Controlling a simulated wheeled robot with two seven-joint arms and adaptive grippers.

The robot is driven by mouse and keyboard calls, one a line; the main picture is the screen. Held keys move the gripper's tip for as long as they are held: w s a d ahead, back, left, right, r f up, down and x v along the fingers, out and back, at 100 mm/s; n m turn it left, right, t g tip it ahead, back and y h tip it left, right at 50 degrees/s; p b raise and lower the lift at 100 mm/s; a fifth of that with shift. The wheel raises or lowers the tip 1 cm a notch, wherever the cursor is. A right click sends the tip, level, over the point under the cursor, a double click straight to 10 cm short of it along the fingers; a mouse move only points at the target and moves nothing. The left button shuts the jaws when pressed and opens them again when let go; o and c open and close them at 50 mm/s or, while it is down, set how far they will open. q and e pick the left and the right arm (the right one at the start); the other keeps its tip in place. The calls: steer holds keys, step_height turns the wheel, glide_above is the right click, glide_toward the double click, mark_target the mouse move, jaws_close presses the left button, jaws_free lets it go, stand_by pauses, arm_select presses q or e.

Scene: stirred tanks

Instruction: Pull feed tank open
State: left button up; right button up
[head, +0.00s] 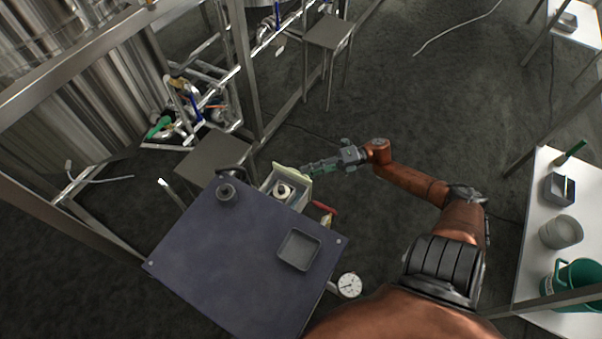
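A small light-coloured box (270,187), which looks like the feed tank, sticks out from the far edge of a dark blue tabletop (190,255). Its cream front panel (291,171) faces away from the tabletop, and a pale round part with a dark centre (283,190) shows inside its open top. My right gripper (307,169) reaches in from the right, with its greenish fingers at the right end of the cream panel. I cannot tell whether the fingers touch or grip it, or how far apart they are. My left gripper is not in view.
A dark round knob (226,193) and a square dark tray (298,249) are on the blue tabletop. A dial gauge (349,285) and a red handle (323,208) are beside its right edge. Steel tanks (80,100) and pipes stand left. A white table (540,250) stands right. Floor between is clear.

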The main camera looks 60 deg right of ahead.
steer(key=v, duration=0.8)
steer(key=shift+s+d, duration=0.25)
steer(key=shift+s, duration=0.05)
